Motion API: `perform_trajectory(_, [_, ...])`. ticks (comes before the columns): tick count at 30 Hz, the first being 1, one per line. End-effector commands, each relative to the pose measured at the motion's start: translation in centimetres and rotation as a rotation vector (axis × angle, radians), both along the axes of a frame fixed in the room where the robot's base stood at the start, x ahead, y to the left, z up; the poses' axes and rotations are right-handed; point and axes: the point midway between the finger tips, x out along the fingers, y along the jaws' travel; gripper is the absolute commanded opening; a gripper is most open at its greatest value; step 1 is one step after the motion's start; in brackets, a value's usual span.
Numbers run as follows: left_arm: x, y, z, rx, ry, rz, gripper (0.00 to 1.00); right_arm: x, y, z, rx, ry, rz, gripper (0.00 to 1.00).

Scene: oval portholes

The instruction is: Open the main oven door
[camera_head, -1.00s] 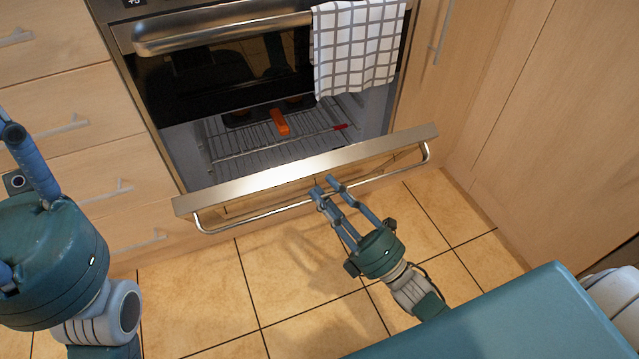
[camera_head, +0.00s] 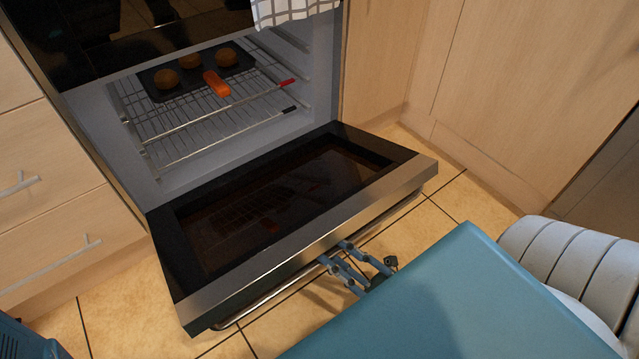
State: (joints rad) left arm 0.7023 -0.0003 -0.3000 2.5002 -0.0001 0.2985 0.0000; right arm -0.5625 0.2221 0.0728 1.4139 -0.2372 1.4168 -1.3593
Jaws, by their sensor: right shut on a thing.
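The main oven door (camera_head: 290,205) is hinged down and lies open at a low tilt, its dark glass inner side facing up. Its bar handle (camera_head: 268,300) runs along the outer front edge. My right gripper (camera_head: 335,257) is at the door's front edge, near the middle of the handle, and is shut on the handle. Its wrist is partly hidden behind my teal body part. My left gripper is out of view; only a bit of my left arm shows at the bottom left corner.
Inside the oven, a dark tin with several round brown items (camera_head: 166,79) and an orange object (camera_head: 216,84) sit on a wire rack (camera_head: 190,121). A checked towel (camera_head: 290,8) hangs above. Drawers stand left, cabinets right. Tiled floor (camera_head: 455,205) is clear at the right.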

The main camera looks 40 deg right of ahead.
Motion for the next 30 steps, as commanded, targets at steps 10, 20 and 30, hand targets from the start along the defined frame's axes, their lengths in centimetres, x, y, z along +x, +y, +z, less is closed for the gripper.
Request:
perform_trajectory(10, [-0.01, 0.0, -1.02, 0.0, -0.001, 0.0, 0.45, -1.03, -0.27, -1.73, -0.005, 0.002, -0.005, 0.0])
perform_trajectory(20, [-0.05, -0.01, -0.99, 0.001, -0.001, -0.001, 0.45, -0.96, -0.27, -1.64, -0.005, 0.001, -0.006, 0.34])
perform_trajectory(30, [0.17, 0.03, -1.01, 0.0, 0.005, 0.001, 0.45, -1.12, -0.29, -1.64, -0.003, -0.001, -0.003, 0.38])
